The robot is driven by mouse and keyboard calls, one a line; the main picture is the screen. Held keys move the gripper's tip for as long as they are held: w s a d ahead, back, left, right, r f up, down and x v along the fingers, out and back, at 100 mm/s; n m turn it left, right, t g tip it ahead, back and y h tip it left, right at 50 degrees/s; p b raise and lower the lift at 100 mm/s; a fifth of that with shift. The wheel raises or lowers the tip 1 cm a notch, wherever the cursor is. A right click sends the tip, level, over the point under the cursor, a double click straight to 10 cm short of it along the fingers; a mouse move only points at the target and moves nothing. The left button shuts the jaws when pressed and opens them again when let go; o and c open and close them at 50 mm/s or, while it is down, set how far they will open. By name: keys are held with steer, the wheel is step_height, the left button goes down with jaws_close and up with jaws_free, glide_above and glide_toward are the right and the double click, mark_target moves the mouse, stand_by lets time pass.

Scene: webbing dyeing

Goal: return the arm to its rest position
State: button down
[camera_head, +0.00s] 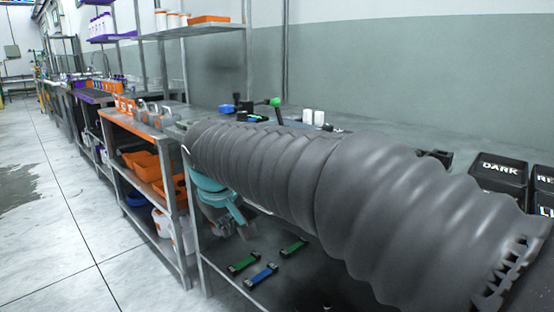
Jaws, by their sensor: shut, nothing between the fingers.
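My arm, in a grey ribbed sleeve, stretches across the view from the lower right to the centre left. Beyond its far end a teal wrist part hangs down, with my gripper (232,226) below it, small and partly hidden by the arm. My gripper is shut and holds nothing. It appears in front of the workbench's edge, above the lower level in the picture; its exact height is hard to tell.
Green and blue strips (262,276) lie on a dark surface below the arm. Black boxes, one marked DARK (499,174), stand at right. An orange-topped shelf unit (140,127) with orange bins (147,166) stands at left. The floor (60,215) farther left is clear.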

steer(key=s+d+f+m, duration=0.4)
steer(key=s+d, duration=0.6)
steer(key=d, duration=0.3)
steer(key=s+d+f+m, duration=0.4)
steer(key=s+d, duration=0.6)
steer(key=d, duration=0.4)
steer(key=shift+s+d+f+t+h, duration=0.2)
steer(key=shift+d+f+t+h, duration=0.1)
steer(key=shift+f, duration=0.45)
